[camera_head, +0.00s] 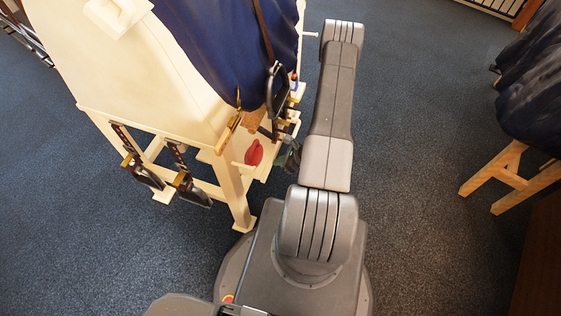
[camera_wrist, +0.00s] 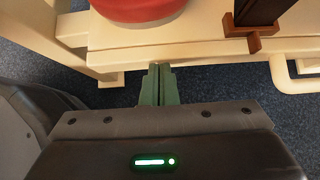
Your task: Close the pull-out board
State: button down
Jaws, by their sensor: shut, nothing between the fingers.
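The cream pull-out board (camera_head: 238,158) juts out of the end of the cream stand, below the dark blue cover. In the wrist view the board (camera_wrist: 130,40) spans the top, with its front edge just beyond my fingertips. My gripper (camera_wrist: 158,72) has green fingers pressed together with nothing between them. The fingertips are at or very near the board's edge; I cannot tell whether they touch. In the head view my gripper (camera_head: 291,156) shows only partly, beside the board and partly hidden by my arm.
A red round object (camera_head: 254,152) rests on the board, and its base shows in the wrist view (camera_wrist: 140,8). A brown wooden piece (camera_wrist: 255,18) and a cream bar (camera_wrist: 285,78) are to the right there. Clamps (camera_head: 185,180) hang on the stand's side. A wooden trestle (camera_head: 508,175) stands right.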

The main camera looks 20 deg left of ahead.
aim_at(265, 159)
jog(key=a+b, duration=0.3)
jog(key=a, duration=0.1)
jog(key=shift+w+f, duration=0.15)
jog(key=shift+f, duration=0.1)
jog(key=shift+a, duration=0.35)
jog(key=shift+a+r, duration=0.2)
jog(key=shift+r, duration=0.1)
jog(key=shift+w, duration=0.1)
jog(key=shift+d+f+b, duration=0.1)
jog(key=shift+d+b, duration=0.15)
jog(key=shift+b, duration=0.05)
jog(key=d+b, duration=0.1)
jog(key=d, duration=0.1)
jog(key=shift+d+f, duration=0.1)
jog(key=shift+d, duration=0.2)
jog(key=p+v, duration=0.1)
jog(key=v, duration=1)
jog(key=shift+s+d+f+p, duration=0.2)
jog(key=shift+s+d+p, duration=0.05)
jog(key=shift+p, duration=0.15)
